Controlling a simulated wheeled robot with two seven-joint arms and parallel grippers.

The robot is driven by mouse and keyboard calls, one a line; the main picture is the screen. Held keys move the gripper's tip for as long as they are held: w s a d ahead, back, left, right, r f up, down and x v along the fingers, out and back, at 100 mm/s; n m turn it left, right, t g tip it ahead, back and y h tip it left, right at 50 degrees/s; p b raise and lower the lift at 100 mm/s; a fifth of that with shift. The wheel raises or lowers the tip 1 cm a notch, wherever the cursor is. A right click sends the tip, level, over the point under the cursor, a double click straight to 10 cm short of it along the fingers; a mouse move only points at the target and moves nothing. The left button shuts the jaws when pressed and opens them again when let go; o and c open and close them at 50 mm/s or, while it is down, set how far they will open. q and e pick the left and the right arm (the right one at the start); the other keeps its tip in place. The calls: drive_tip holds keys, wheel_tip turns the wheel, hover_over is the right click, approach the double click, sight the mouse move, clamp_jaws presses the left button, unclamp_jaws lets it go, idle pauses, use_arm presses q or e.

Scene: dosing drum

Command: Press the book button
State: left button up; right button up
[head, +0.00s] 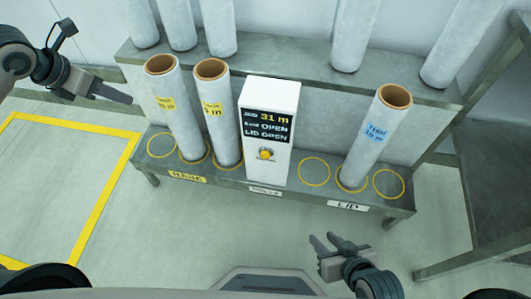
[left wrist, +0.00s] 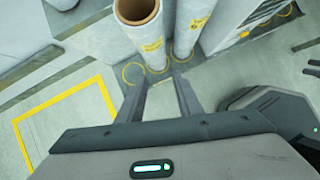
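The white box (head: 270,110) stands upright on the low grey bench. Its dark display reads "31 m", "OPEN" and "LID OPEN". The book button (head: 265,154) is a round yellow-orange button on the front, below the display. My left gripper (head: 130,98) is at the left, apart from the box and left of the rolls. In the left wrist view its two fingers (left wrist: 160,95) are spread with nothing between them. My right gripper (head: 325,243) is low in front of the bench, right of and below the box. Its fingers are apart and empty.
Two rolls with yellow labels (head: 175,110) (head: 220,115) stand left of the box. A roll with a blue label (head: 375,140) stands at the right. Several yellow circles mark the bench (head: 275,192). More rolls stand on the shelf behind (head: 300,62). The floor in front is clear.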

use_arm(q)
clamp_jaws()
idle(1.3)
